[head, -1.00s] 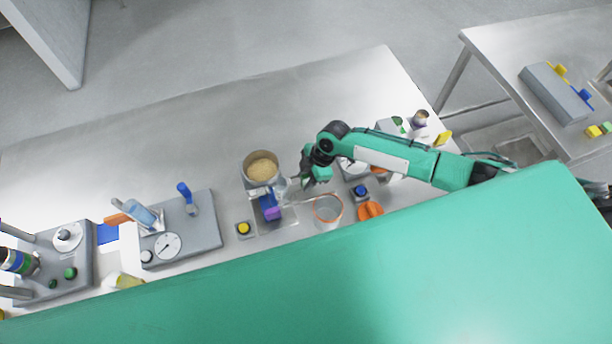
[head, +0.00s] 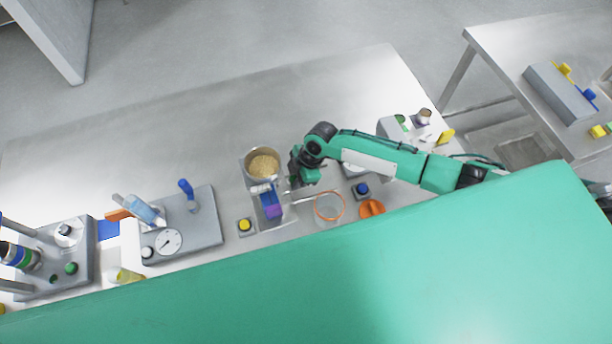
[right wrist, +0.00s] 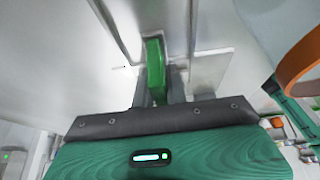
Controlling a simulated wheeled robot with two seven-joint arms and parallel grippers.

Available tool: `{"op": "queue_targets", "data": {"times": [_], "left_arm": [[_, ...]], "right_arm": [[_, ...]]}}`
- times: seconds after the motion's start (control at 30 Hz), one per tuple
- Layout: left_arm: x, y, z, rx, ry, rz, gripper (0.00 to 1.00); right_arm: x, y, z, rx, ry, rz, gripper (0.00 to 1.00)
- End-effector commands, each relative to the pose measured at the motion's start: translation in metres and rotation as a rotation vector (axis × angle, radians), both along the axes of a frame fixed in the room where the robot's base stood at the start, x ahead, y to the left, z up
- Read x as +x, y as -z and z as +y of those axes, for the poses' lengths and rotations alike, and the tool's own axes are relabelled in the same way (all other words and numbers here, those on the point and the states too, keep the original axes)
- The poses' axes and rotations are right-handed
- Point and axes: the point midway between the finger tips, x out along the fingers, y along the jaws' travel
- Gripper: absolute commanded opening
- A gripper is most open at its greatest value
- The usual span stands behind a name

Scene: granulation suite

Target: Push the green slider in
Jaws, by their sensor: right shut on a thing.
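A green slider (right wrist: 155,68) shows in the right wrist view as an upright green piece between pale metal plates. My right gripper (right wrist: 158,92) is shut on it, with a dark finger on each side. In the head view my right gripper (head: 284,191) is low over the bench, beside a small station with a blue and purple piece (head: 270,204). The green slider cannot be made out there. My left gripper is not in view.
A round pot of tan granules (head: 263,164) stands just behind the gripper. An orange ring (head: 329,219), a blue button (head: 361,189) and an orange knob (head: 371,208) lie to the right. A yellow button (head: 245,225) and a gauge panel (head: 205,232) are to the left.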

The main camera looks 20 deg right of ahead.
Motion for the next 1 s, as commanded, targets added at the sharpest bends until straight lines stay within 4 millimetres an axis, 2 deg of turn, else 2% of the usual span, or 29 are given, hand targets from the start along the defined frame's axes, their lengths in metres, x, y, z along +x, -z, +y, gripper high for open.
{"op": "queue_targets", "data": {"times": [0.27,0.3,0.4,0.77,0.87,1.0], "left_arm": [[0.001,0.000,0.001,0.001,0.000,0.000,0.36],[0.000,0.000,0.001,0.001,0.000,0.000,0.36],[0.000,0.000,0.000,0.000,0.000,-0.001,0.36],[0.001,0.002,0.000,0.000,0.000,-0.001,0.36],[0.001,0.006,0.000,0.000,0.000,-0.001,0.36],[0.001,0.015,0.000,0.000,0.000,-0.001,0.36]], "right_arm": [[-0.001,-0.001,0.006,0.004,-0.001,0.000,0.00],[-0.001,-0.001,0.006,0.005,-0.001,0.001,0.20],[-0.001,-0.001,0.005,0.004,-0.001,0.001,0.36],[0.000,-0.004,0.001,0.001,0.000,-0.001,0.36],[0.001,-0.012,-0.003,0.001,0.000,-0.002,0.36],[0.002,-0.035,-0.012,0.001,-0.001,-0.006,0.36]]}}
